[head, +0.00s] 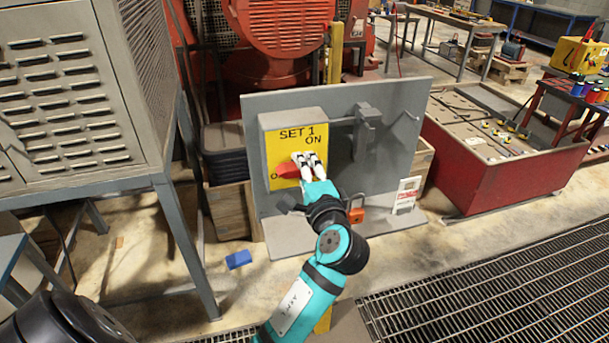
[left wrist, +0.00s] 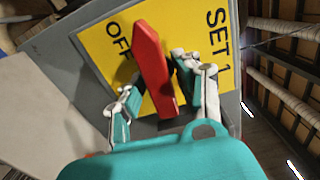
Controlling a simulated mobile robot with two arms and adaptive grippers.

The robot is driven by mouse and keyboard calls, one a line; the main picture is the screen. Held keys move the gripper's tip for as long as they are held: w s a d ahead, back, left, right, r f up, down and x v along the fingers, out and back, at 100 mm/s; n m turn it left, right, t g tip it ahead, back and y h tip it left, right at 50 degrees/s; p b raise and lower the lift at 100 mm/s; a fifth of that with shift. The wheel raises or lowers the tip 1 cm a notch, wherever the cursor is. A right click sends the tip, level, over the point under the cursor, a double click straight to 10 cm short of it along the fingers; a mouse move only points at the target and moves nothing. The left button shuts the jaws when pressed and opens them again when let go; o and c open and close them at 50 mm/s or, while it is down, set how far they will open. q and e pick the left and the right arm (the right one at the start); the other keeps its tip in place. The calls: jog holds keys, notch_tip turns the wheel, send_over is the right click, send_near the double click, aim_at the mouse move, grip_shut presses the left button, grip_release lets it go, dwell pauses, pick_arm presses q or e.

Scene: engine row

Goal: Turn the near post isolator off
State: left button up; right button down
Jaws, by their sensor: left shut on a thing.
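The isolator is a grey box with a yellow face plate (head: 280,150) marked SET 1, ON and OFF, mounted on a grey upright panel (head: 400,110). Its red handle (head: 287,171) lies nearly level across the plate, with its visible end beside the OFF lettering. My left gripper (head: 308,160) is at the plate, its fingers over the right part of the handle. In the left wrist view the red handle (left wrist: 152,55) stands between the two fingers of the gripper (left wrist: 160,90), which are closed on it. The ON lettering is hidden there. My right gripper is out of view.
An orange padlock (head: 356,215) and a white tag (head: 405,195) are low by the panel. A grey louvred cabinet (head: 60,95) stands at left, a red bin (head: 500,180) at right. A blue block (head: 238,259) lies on the floor. Floor grating (head: 500,290) is at front right.

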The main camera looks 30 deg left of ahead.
pick_arm(q)
jog(key=shift+f+n, duration=0.1)
jog(key=shift+n, duration=0.4)
jog(key=o, duration=0.9)
jog(key=v, duration=0.7)
jog(key=shift+s+d, duration=0.15)
jog(key=shift+s, duration=0.1)
